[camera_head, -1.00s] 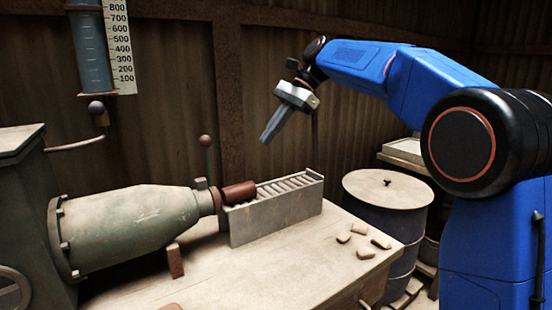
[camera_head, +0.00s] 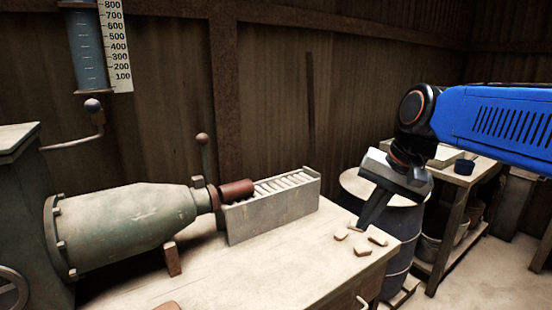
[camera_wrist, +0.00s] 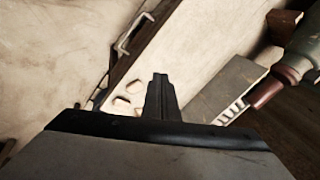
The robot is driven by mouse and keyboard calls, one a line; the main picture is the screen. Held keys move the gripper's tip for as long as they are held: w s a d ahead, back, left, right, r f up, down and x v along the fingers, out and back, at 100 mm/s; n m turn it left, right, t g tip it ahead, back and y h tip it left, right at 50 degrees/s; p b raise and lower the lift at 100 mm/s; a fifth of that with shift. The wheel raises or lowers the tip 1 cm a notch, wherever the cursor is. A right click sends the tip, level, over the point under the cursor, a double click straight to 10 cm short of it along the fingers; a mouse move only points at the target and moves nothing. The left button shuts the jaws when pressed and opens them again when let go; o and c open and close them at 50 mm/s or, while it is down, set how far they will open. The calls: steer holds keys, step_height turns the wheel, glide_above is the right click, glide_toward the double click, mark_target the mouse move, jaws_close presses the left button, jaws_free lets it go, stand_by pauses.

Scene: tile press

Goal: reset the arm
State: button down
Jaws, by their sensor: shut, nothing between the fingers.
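My gripper (camera_head: 368,222) is at the right of the head view, pointing down and slightly left, above the right end of the wooden table (camera_head: 270,265). Its fingers are closed together with nothing between them. In the wrist view my gripper (camera_wrist: 160,78) shows as one dark closed shape at the centre. Several small tile pieces (camera_head: 356,246) lie on the table just below and beside the fingertips. They also show in the wrist view (camera_wrist: 125,105), left of the fingers. My blue arm reaches in from the right edge.
A green press (camera_head: 130,225) with a reddish-brown nozzle (camera_head: 236,190) stands at the left, against a grey slotted rack (camera_head: 270,218). A blue barrel (camera_head: 400,240) stands behind the table's right end. A shelf with a dark cup (camera_head: 464,167) is farther right. A gauge tube (camera_head: 88,50) hangs on the wall.

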steer(key=s+d+f+n+t+h, duration=0.1)
steer(key=s+d+f+n, duration=0.1)
steer(key=s+d+f, duration=0.2)
steer(key=s+d+f+n+t+h, duration=0.1)
steer(key=s+d+f, duration=0.4)
steer(key=s+f, duration=0.5)
steer(key=shift+d+f+n+h, duration=0.2)
steer(key=shift+f+n+h, duration=0.35)
steer(key=shift+n, duration=0.25)
